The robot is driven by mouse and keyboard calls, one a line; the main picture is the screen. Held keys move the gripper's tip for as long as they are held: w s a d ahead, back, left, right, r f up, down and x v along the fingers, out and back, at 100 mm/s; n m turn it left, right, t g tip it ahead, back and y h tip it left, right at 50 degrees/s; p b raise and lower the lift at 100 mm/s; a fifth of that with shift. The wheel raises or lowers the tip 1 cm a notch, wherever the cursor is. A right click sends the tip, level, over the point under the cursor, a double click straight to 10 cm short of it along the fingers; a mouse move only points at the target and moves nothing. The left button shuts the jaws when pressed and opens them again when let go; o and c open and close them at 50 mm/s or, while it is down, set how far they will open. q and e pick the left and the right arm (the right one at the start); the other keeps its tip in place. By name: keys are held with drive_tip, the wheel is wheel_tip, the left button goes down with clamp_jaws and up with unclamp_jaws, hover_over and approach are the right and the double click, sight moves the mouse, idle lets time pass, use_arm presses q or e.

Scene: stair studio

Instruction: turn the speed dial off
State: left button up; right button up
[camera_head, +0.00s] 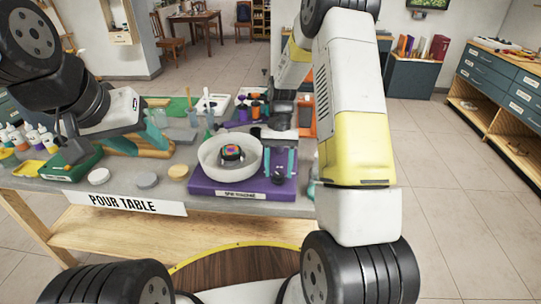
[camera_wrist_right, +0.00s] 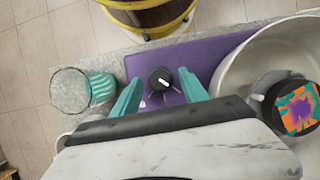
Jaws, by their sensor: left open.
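The speed dial is a small black knob with a white mark (camera_wrist_right: 160,78) on the purple base of the spin machine (camera_wrist_right: 205,55). In the head view the dial (camera_head: 278,178) sits at the right part of the purple base (camera_head: 215,188), below my right gripper (camera_head: 279,168). My right gripper (camera_wrist_right: 159,84) is open, its teal fingers on either side of the dial with small gaps visible. I cannot tell how far down the fingertips reach. My left gripper (camera_head: 138,146) is open over the left part of the table, away from the machine.
A white bowl (camera_head: 207,152) with a colourful piece (camera_head: 232,153) inside stands on the machine beside the dial. A clear cup (camera_wrist_right: 70,90) stands left of the fingers in the wrist view. Paint bottles (camera_head: 32,137) and round discs (camera_head: 146,180) occupy the pour table's left.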

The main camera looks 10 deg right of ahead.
drive_tip(key=v, duration=0.7)
drive_tip(key=shift+w+r, duration=0.2)
drive_tip(key=shift+r, duration=0.15)
drive_tip(key=s+r+n+t, duration=0.1)
drive_tip(key=s+r+t, duration=0.1)
drive_tip(key=s+r, duration=0.35)
drive_tip(key=s+r+n+t, duration=0.1)
drive_tip(key=s+r+t, duration=0.1)
drive_tip(key=r, duration=0.7)
drive_tip(key=s+r+t, duration=0.2)
drive_tip(key=s+t, duration=0.1)
drive_tip(key=s, duration=0.4)
drive_tip(key=s+a+r+n+t+y, duration=0.1)
drive_tip(key=s+r+t, duration=0.2)
drive_tip(key=s, duration=0.4)
drive_tip(key=shift+s+a+n, duration=0.15)
drive_tip(key=shift+s+n, duration=0.15)
